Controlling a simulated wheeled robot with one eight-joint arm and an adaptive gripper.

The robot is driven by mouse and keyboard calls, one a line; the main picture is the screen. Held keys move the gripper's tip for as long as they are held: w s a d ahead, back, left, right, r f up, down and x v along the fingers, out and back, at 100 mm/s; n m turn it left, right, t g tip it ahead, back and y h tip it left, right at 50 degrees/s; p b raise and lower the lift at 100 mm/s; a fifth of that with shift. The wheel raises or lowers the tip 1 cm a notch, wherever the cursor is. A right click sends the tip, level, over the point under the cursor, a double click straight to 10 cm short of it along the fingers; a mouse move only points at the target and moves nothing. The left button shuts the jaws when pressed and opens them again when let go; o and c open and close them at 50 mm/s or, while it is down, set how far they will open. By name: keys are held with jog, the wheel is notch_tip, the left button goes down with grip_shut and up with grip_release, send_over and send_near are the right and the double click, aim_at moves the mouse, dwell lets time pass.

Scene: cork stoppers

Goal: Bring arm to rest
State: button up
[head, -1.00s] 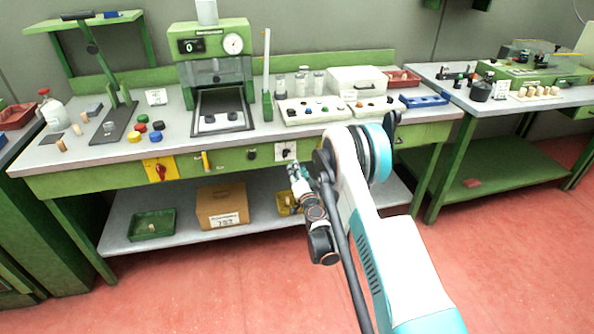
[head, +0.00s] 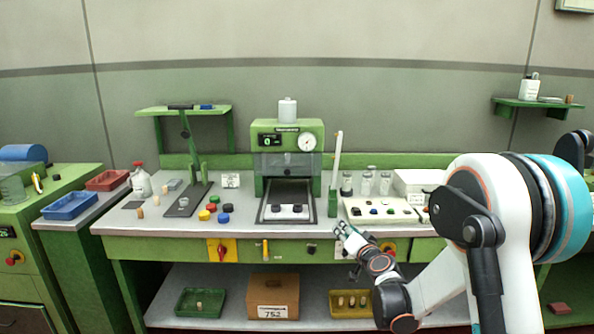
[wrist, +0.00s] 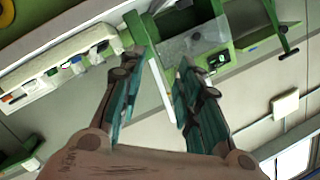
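My gripper (head: 343,230) is raised in front of the bench's front edge, right of the middle in the head view, with the arm folded in at the right. In the wrist view my gripper (wrist: 160,60) shows two teal and grey fingers standing apart with nothing between them. The fingers look open and empty. The bench and the green press (head: 288,150) lie beyond the fingertips, and the gripper touches nothing that I can see.
The workbench (head: 150,222) carries the press, coloured caps (head: 212,206), glass vials (head: 366,183) and a button panel (head: 380,211). Its lower shelf holds a green tray (head: 200,303), a cardboard box (head: 273,296) and a yellow bin (head: 350,304). Blue (head: 70,205) and red trays (head: 107,180) stand at left.

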jog(key=s+a+r+n+g, duration=0.1)
jog(key=s+r+g, duration=0.1)
jog(key=s+r, duration=0.35)
jog(key=s+r+n+g, duration=0.1)
jog(key=s+r+n, duration=0.1)
jog(key=s, duration=0.6)
jog(key=s+a+r+n+g, duration=0.1)
jog(key=s+r+g, duration=0.15)
jog(key=s, duration=0.45)
jog(key=s+d+f+g+h, duration=0.1)
jog(key=s+d+f, duration=0.1)
jog(key=s, duration=1.1)
jog(key=s+d+f+g+h, duration=0.2)
jog(key=s+d, duration=0.2)
jog(key=s, duration=0.8)
jog(key=shift+s+d+n+h, duration=0.25)
jog(key=shift+s+n+h, duration=0.05)
jog(key=shift+s+n, duration=0.1)
